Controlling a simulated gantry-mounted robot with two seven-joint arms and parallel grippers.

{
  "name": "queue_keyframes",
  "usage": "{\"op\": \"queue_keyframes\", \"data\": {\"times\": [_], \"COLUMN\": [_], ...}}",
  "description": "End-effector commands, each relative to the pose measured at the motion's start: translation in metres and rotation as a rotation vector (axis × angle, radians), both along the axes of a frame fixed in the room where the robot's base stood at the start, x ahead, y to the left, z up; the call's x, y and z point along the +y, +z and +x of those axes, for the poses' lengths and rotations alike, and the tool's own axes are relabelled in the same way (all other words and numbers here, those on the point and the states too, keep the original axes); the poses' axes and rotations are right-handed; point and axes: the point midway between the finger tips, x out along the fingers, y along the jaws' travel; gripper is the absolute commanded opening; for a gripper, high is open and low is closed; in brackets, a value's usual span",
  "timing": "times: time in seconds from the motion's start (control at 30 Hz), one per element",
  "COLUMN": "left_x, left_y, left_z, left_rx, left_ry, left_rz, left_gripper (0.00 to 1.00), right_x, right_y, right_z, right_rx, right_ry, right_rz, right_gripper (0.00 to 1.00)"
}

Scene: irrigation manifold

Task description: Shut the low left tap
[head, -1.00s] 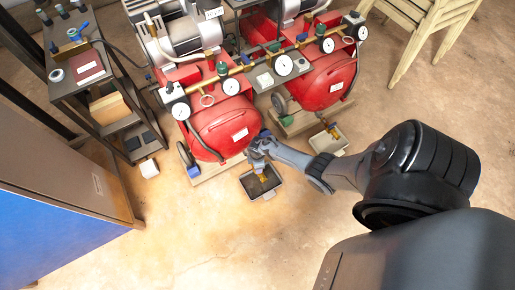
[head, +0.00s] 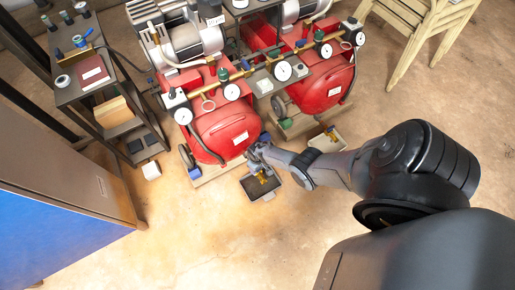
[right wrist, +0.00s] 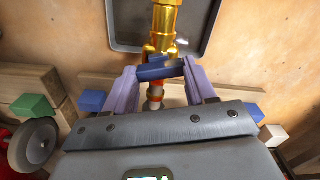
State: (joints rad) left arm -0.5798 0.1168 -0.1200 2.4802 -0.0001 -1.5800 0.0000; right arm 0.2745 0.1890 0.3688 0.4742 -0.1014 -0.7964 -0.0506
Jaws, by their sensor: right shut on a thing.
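The low left tap is a brass valve (right wrist: 162,22) at the foot of the left red tank (head: 226,130). Its brass also shows over a dark tray in the head view (head: 263,180). In the right wrist view its blue handle (right wrist: 155,73) lies crosswise between the two fingers of my right gripper (right wrist: 163,74), which is shut on it. In the head view my right gripper (head: 257,154) is beside the tank's lower front, partly hidden by its own wrist. My left gripper is in neither current view.
The dark drip tray (head: 278,180) lies on the floor under the tap. A second tray (head: 333,145) lies by the right red tank (head: 322,92). Gauges and pipes run above the tanks. A shelf rack (head: 88,92) stands left.

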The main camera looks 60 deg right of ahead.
Motion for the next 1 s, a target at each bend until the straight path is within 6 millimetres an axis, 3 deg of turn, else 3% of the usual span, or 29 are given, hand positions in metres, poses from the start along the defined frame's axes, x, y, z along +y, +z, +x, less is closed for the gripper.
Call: {"op": "queue_keyframes", "data": {"times": [0.4, 1.0], "left_x": [-0.0008, 0.0022], "left_y": [0.0022, 0.0021], "left_z": [0.0, -0.0003], "left_rx": [0.0, 0.001], "left_ry": [0.002, -0.006], "left_rz": [-0.003, 0.01], "left_gripper": [0.32, 0.32], "right_x": [0.0007, 0.0001], "right_y": [-0.0011, -0.0015], "right_z": [-0.0006, -0.0009], "right_rx": [0.0, 0.0], "right_ry": [-0.255, -0.316], "right_rz": [0.001, -0.001], "right_gripper": [0.25, 0.25]}}
